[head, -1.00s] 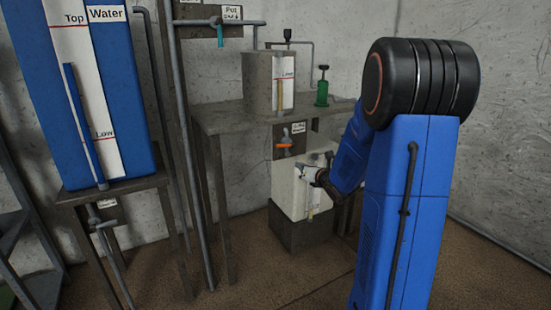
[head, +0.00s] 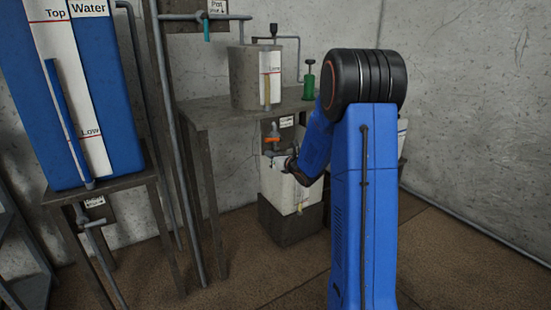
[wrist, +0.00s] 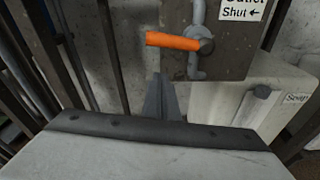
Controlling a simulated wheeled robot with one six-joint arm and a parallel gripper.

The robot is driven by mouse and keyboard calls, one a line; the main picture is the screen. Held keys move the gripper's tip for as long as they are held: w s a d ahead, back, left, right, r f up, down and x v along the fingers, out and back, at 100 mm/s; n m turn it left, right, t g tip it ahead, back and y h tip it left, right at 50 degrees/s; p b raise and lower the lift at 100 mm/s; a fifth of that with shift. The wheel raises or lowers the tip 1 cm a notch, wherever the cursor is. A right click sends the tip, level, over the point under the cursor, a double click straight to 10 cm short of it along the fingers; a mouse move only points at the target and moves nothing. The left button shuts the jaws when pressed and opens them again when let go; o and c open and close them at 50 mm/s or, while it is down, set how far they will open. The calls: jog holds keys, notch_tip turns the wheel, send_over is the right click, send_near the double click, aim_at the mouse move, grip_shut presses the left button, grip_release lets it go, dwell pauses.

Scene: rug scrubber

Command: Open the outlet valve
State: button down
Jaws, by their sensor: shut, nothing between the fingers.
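The outlet valve's orange handle (wrist: 172,41) lies about level, its free end to the left, on a grey pipe in front of a dark panel (wrist: 225,60). A label (wrist: 238,10) on the panel reads "Outlet Shut" with an arrow to the left. In the head view the handle (head: 271,139) sits under the table's front edge. My gripper (wrist: 160,82) is shut and empty, with its tips just below the handle in the wrist view and apart from it in the picture. In the head view my gripper (head: 268,154) is partly hard to make out against the pale box.
A pale box (head: 278,185) stands on a dark block below the valve. A "Soap" label (wrist: 299,98) shows at right in the wrist view. The table (head: 205,112) holds a grey tank (head: 246,82) and a green pump (head: 309,84). A blue water tank (head: 118,100) stands left.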

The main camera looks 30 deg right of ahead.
jog(key=r, duration=0.2)
jog(key=s+r, duration=0.1)
jog(key=r, duration=0.1)
jog(key=shift+d, duration=0.35)
jog(key=shift+r+m, duration=0.4)
jog(key=shift+m, duration=0.3)
jog(key=d+r+m+t+y, duration=0.1)
jog(key=r+m, duration=0.4)
jog(key=m, duration=0.7)
jog(key=shift+d+y, duration=0.6)
jog(key=shift+d, duration=0.5)
jog(key=shift+w+d+r, duration=0.1)
